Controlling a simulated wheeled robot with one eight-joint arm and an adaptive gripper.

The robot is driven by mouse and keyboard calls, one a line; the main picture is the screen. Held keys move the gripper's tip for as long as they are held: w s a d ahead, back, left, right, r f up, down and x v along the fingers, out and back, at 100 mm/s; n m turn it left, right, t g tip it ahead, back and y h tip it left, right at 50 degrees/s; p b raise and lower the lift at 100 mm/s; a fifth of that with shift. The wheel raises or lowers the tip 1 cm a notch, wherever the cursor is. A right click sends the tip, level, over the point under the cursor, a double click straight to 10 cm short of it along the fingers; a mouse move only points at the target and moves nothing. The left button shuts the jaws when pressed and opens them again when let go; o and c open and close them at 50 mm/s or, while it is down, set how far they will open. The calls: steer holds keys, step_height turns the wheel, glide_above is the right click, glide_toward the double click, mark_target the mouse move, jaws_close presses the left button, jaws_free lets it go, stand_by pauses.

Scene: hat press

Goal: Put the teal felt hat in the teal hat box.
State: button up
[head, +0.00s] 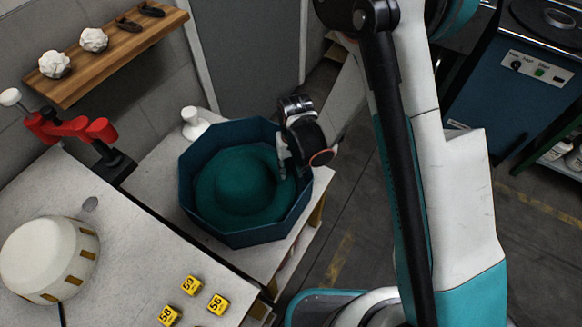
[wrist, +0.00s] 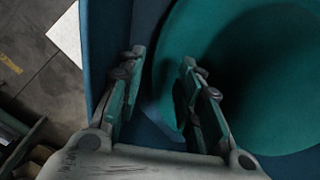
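The teal felt hat (head: 238,180) lies inside the dark teal octagonal hat box (head: 232,240), crown up, with its brim within the walls. The box is open at the top. My gripper (head: 284,163) is at the right side of the box, its fingers reaching down inside the rim next to the hat's brim. In the wrist view my gripper (wrist: 160,60) has its two fingers apart, with a gap between them. The hat (wrist: 270,80) fills the right there, and the box wall (wrist: 105,45) is at the left. Whether a finger touches the brim I cannot tell.
The box stands on a pale side table (head: 150,180). A white knob-shaped object (head: 192,122) stands behind it. At the left are a cream hat form (head: 50,258), a red clamp (head: 70,130) and yellow number tags (head: 191,285). A wooden shelf (head: 115,60) hangs above.

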step_height(320, 180, up, 12)
steer(key=shift+d+f, duration=0.2)
steer(key=shift+d, duration=0.05)
stand_by(0.3)
